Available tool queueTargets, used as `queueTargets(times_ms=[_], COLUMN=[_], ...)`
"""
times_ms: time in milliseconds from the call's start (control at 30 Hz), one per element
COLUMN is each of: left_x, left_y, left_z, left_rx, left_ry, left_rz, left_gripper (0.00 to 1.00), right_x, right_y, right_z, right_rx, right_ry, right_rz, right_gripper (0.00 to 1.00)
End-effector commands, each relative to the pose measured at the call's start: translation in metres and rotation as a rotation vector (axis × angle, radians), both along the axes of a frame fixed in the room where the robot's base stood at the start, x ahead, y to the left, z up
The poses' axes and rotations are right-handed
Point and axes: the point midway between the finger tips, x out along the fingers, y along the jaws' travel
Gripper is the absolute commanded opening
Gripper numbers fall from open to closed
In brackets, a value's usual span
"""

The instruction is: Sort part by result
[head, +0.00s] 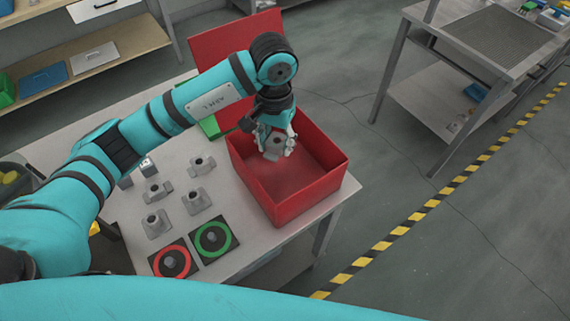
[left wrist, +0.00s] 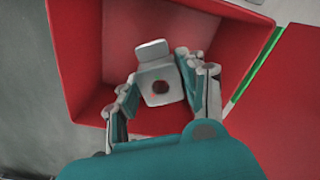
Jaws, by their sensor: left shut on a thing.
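My left gripper (head: 276,139) is over the open red bin (head: 297,211) at the table's right end. Several similar grey parts (head: 197,200) stand on the table. Two black pads lie at the front, one with a red ring (head: 185,270) and one with a green ring (head: 228,247). My right gripper is not in view.
A red panel (head: 215,48) stands behind the bin, and a green thing (head: 209,126) shows partly behind my arm. A metal bench (head: 440,105) stands at the right. Shelves (head: 110,52) are at the back left. The floor right of the table is open.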

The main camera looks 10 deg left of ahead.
Motion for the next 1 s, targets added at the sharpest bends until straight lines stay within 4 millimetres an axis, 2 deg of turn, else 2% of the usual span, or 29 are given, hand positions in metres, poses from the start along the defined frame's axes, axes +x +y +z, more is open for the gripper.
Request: queueTargets(times_ms=[67,200,233,433,600,767,867,1000], left_x=[0.0,0.0,0.0,0.0,0.0,0.001,0.001,0.002], left_y=[0.0,0.0,0.0,0.0,0.0,0.0,0.0,0.0], left_z=[0.0,0.0,0.0,0.0,0.0,0.005,0.017,0.046], left_rx=[0.0,0.0,-0.001,0.0,0.0,-0.001,-0.002,-0.001], left_ry=[-0.001,-0.001,-0.002,-0.001,-0.001,-0.003,-0.006,-0.008], left_rz=[0.0,0.0,0.0,0.0,0.0,0.0,0.0,0.0], left_gripper=[0.03,0.03,0.43,0.67,0.67,0.67,0.67,0.67], right_x=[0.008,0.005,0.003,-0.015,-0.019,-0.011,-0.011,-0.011], right_y=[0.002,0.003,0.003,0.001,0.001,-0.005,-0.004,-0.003], right_z=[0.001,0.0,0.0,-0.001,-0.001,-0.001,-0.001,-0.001], right_rx=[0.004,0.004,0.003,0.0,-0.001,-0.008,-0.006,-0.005], right_ry=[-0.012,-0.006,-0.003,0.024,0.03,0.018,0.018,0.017], right_rz=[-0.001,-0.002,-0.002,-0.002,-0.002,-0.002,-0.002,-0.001], right_gripper=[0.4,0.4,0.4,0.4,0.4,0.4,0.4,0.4])
